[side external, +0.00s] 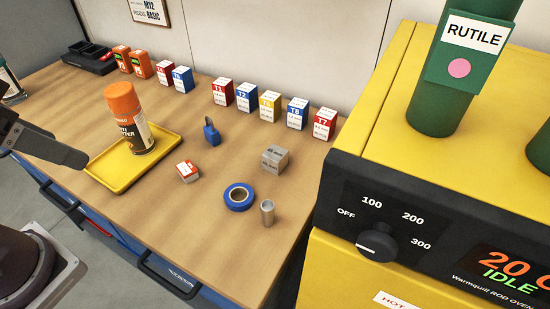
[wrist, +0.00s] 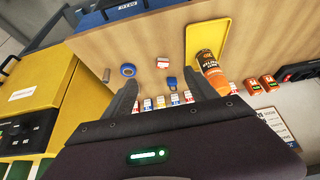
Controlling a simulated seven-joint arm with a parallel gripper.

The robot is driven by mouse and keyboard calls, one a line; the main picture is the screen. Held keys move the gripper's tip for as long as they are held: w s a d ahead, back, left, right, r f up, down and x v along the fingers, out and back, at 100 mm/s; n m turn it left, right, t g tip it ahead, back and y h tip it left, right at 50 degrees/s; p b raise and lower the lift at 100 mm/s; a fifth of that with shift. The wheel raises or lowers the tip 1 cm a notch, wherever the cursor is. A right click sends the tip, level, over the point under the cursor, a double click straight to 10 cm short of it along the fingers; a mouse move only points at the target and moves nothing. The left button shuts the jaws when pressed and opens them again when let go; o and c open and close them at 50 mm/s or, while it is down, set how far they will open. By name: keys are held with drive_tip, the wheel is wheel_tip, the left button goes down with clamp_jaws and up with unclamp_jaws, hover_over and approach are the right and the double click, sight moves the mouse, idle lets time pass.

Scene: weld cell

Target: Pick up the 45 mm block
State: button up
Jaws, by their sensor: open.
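The 45 mm block (side external: 274,159) is a small grey cube with dark lettering on its faces. It sits on the wooden bench in the side view, behind the blue tape roll. In the wrist view it seems largely hidden by the left finger. My gripper (wrist: 162,80) is open, with its two dark fingers spread wide and nothing held between them. In the side view part of my gripper (side external: 50,146) shows at the left edge, near the yellow tray and well away from the block.
An orange spray can (side external: 129,118) stands on a yellow tray (side external: 100,181). A blue tape roll (side external: 229,200), metal tube (side external: 267,213), red-white box (side external: 187,171) and blue item (side external: 211,133) surround the block. Several labelled boxes line the back. A yellow oven (side external: 388,100) stands right.

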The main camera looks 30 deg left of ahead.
drive_tip(key=m+g, duration=0.6)
drive_tip(key=m, duration=1.3)
hover_over(275, 153)
wheel_tip(275, 153, down, 14)
drive_tip(key=shift+s+f, duration=0.15)
wheel_tip(275, 153, down, 7)
drive_tip(key=shift+r, duration=0.15)
drive_tip(key=shift+w+f, duration=0.2)
drive_tip(key=shift+f, duration=0.3)
clamp_jaws()
